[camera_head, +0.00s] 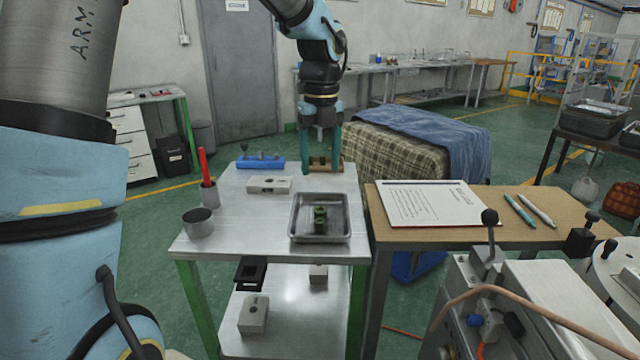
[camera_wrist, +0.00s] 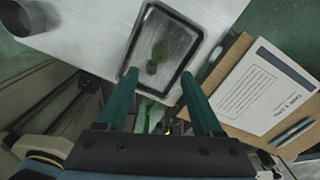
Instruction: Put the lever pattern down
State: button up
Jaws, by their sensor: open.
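A small green pattern (camera_head: 320,219), likely the lever pattern, rests in the grey metal tray (camera_head: 347,236) at the front right of the metal table. In the wrist view the green pattern (camera_wrist: 157,57) lies inside the tray's dark rim (camera_wrist: 190,52), beyond my fingertips. My gripper (camera_head: 321,169) points down with its two teal fingers apart and nothing between them. It is clear of the pattern and shows against the table's far edge. In the wrist view my gripper (camera_wrist: 159,75) is open, and its fingertips overlap the tray's lower edge in the picture.
On the metal table (camera_head: 255,225) stand a grey cup (camera_head: 198,223), a red-handled tool in a holder (camera_head: 208,190), a pale block (camera_head: 268,184), a blue fixture (camera_head: 260,162) and a brown block (camera_head: 325,163). A wooden table (camera_head: 475,234) with a clipboard (camera_head: 430,205) adjoins on the right.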

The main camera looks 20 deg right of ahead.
jog(key=shift+r, duration=0.9)
jog(key=a+f+n, duration=0.2)
jog(key=a+n, duration=0.5)
jog(key=a+f+n, duration=0.2)
jog(key=a+n, duration=0.6)
jog(key=s+a+f+n, duration=0.1)
jog(key=a+f+n, duration=0.1)
jog(key=a+n, duration=0.5)
jog(key=shift+a+f+n+t, duration=0.3)
jog(key=shift+f+n+t, duration=0.1)
jog(key=shift+n, duration=0.3)
jog(key=s+a+f+n, duration=0.2)
jog(key=s+a+n, duration=0.3)
jog(key=a+n, duration=0.3)
jog(key=shift+a+f+n+t, duration=0.2)
jog(key=shift+a+n+t, duration=0.1)
jog(key=shift+n, duration=1.7)
